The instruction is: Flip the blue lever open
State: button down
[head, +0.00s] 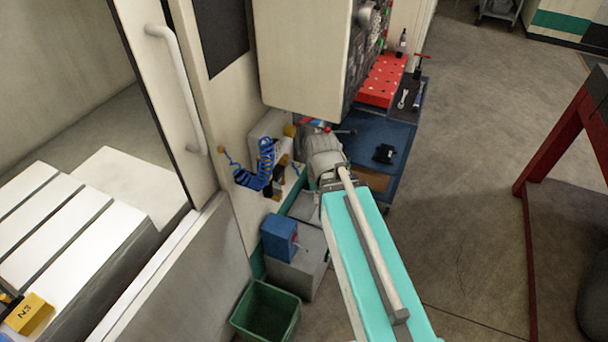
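A small blue and red part (314,122) shows just beyond the end of my arm, beside the machine's side wall. It may hold the blue lever, but it is too small to tell its shape or position. My teal arm reaches up from the bottom of the head view to a grey wrist. My gripper (341,131) is at the far end, mostly hidden behind the wrist, close to the blue and red part. I cannot tell whether they touch or whether the fingers are open.
A coiled blue hose (262,170) hangs on the machine's side. Below are a blue box (280,238) and a green bin (267,313). A blue cart (372,131) with a red tray (381,80) stands beyond my arm. A red frame (556,138) is at right; the floor between is clear.

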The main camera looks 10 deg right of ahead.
jog(key=w+d+f+m+y+b, duration=0.1)
jog(key=w+f+m+b, duration=0.15)
jog(key=f+b, duration=0.3)
jog(key=w+f+m+b, duration=0.1)
jog(key=w+f+b, duration=0.3)
jog(key=f+b, duration=0.15)
jog(key=w+d+r+m+t+y, duration=0.1)
jog(key=w+d+m+y, duration=0.2)
jog(key=w+d+m, duration=0.2)
jog(key=w+d+r+m+t+y, duration=0.1)
jog(key=w+d+m+y, duration=0.2)
jog(key=w+m, duration=0.6)
jog(key=w+d, duration=0.2)
jog(key=w, duration=0.2)
jog(key=shift+w+d+r, duration=0.3)
jog(key=shift+d+r, duration=0.05)
jog(key=shift+f, duration=0.1)
jog(key=w+a+f+b, duration=0.2)
jog(key=a+f+b, duration=0.6)
jog(key=a, duration=0.2)
jog(key=shift+d+f, duration=0.15)
jog(key=shift+d, duration=0.05)
